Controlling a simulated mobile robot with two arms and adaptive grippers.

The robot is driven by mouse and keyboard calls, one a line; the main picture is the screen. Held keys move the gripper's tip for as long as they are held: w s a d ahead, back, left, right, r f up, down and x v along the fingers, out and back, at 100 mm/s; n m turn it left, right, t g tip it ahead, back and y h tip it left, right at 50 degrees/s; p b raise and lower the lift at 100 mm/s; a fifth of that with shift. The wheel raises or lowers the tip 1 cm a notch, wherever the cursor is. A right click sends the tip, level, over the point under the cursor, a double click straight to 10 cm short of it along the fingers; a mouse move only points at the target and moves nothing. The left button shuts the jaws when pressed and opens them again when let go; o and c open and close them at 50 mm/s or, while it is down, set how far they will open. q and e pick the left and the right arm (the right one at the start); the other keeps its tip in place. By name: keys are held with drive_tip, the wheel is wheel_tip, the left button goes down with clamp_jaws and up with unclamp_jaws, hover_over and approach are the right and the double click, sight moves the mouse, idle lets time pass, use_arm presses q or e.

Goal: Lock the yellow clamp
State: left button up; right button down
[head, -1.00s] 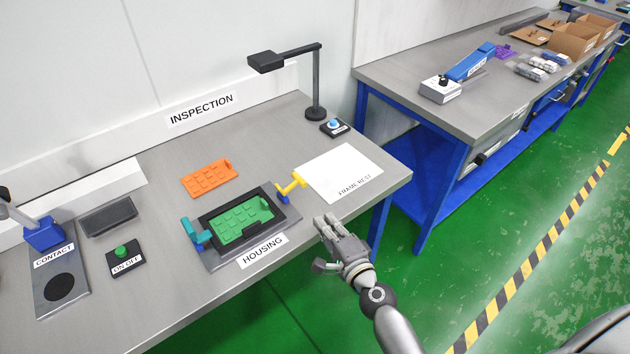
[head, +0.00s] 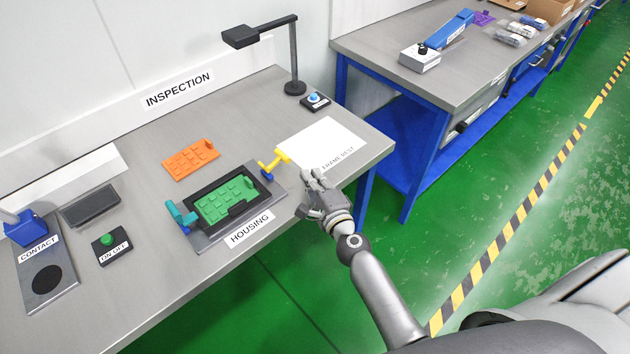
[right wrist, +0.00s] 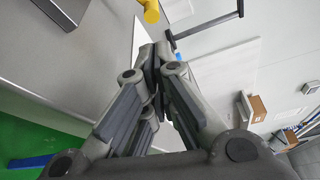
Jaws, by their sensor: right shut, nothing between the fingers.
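The yellow clamp (head: 273,164) stands at the right end of the housing fixture (head: 205,243), with its handle tilted up toward the right and a blue base below. Its yellow end also shows at the top of the right wrist view (right wrist: 151,10). A green part (head: 226,199) lies in the fixture's black frame, and a teal clamp (head: 181,216) is at its left end. My right gripper (head: 312,177) is shut and empty, to the right of the yellow clamp and apart from it. Its fingertips (right wrist: 156,50) meet in the right wrist view. My left gripper is not in view.
A white frame rest sheet (head: 322,142) lies behind my right gripper. An orange part (head: 190,158) lies behind the fixture. A lamp (head: 293,60) and a blue button box (head: 315,101) stand at the back right. The on/off box (head: 110,246) is at left.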

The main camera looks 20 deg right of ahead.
drive_tip(key=w, duration=0.6)
drive_tip(key=shift+w+f+b, duration=0.2)
drive_tip(key=shift+f+b, duration=0.1)
drive_tip(key=shift+b, duration=0.05)
drive_tip(key=shift+s+a+r+n+t+b, duration=0.1)
drive_tip(key=shift+a+r+n+t+b, duration=0.1)
drive_tip(key=shift+r+n+b, duration=0.35)
drive_tip(key=shift+a+r+n+t+b, duration=0.1)
drive_tip(key=shift+r+n+t+b, duration=0.2)
drive_tip(key=shift+n, duration=0.35)
drive_tip(key=shift+a+r+n, duration=0.1)
drive_tip(key=shift+r+n, duration=0.2)
drive_tip(key=r+n+b, duration=0.1)
drive_tip(key=a+r+n+t+b, duration=0.1)
drive_tip(key=n, duration=0.1)
drive_tip(key=shift+s+a, duration=0.1)
drive_tip(key=shift+s, duration=0.2)
drive_tip(key=a+r+n+y, duration=0.1)
drive_tip(key=n, duration=0.1)
drive_tip(key=s+a+n+t+b, duration=0.1)
drive_tip(key=a+n, duration=0.1)
drive_tip(key=n, duration=0.1)
drive_tip(key=a+r+n+y, duration=0.1)
drive_tip(key=n, duration=0.2)
drive_tip(key=shift+s+a+r+t+y+b, duration=0.15)
drive_tip(key=shift+s+r+t+y+b, duration=0.1)
drive_tip(key=shift+r+t+y+b, duration=0.1)
drive_tip(key=shift+f, duration=0.1)
